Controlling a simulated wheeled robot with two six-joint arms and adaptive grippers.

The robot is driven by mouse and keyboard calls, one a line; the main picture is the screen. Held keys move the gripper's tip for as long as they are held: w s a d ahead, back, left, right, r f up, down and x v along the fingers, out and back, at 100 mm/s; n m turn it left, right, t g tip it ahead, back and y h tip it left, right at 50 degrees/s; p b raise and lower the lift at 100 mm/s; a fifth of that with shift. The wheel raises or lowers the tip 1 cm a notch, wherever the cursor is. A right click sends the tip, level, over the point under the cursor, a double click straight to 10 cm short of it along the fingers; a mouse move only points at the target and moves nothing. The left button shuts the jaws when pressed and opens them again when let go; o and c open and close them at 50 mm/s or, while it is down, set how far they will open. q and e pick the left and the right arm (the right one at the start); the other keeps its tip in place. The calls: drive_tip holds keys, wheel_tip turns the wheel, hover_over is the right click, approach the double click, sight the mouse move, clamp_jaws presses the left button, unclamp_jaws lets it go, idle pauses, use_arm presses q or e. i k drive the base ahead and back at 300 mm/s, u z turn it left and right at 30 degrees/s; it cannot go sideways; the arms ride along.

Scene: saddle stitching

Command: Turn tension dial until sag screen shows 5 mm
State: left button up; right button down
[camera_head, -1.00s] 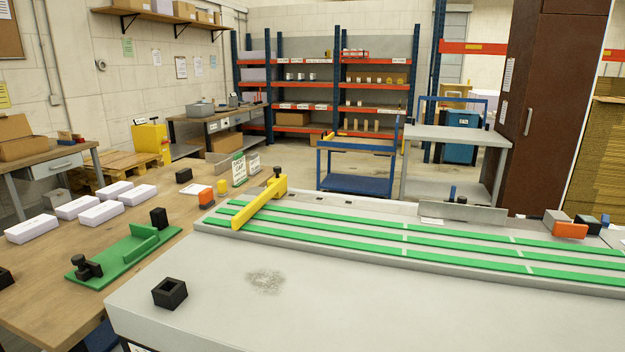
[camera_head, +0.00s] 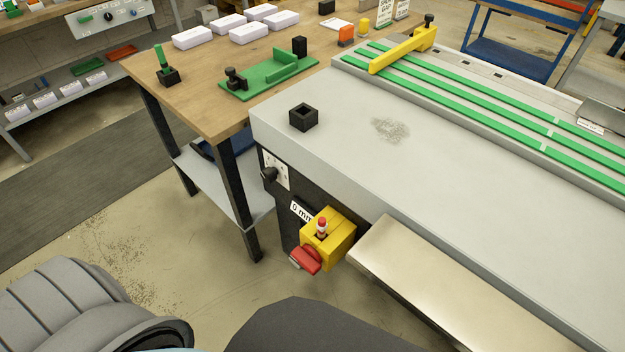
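A black knob, which looks like the tension dial (camera_head: 268,174), sits on a pale plate on the end face of the grey machine (camera_head: 340,165). Marks on the plate are too small to read. A small white screen (camera_head: 301,211) lower on that face reads what looks like "0 mm"; its right end is partly hidden by a yellow box. Neither gripper shows in the head view. Grey rounded parts at the bottom left seem to be my own.
The yellow box (camera_head: 343,238) with a red-topped lever and a red part juts from the machine's front. A metal tray (camera_head: 440,290) sticks out beside it. A wooden table (camera_head: 200,105) stands behind left. The floor (camera_head: 130,215) left of the machine is open.

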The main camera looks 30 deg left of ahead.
sight(268, 174)
drive_tip(key=u, duration=1.3)
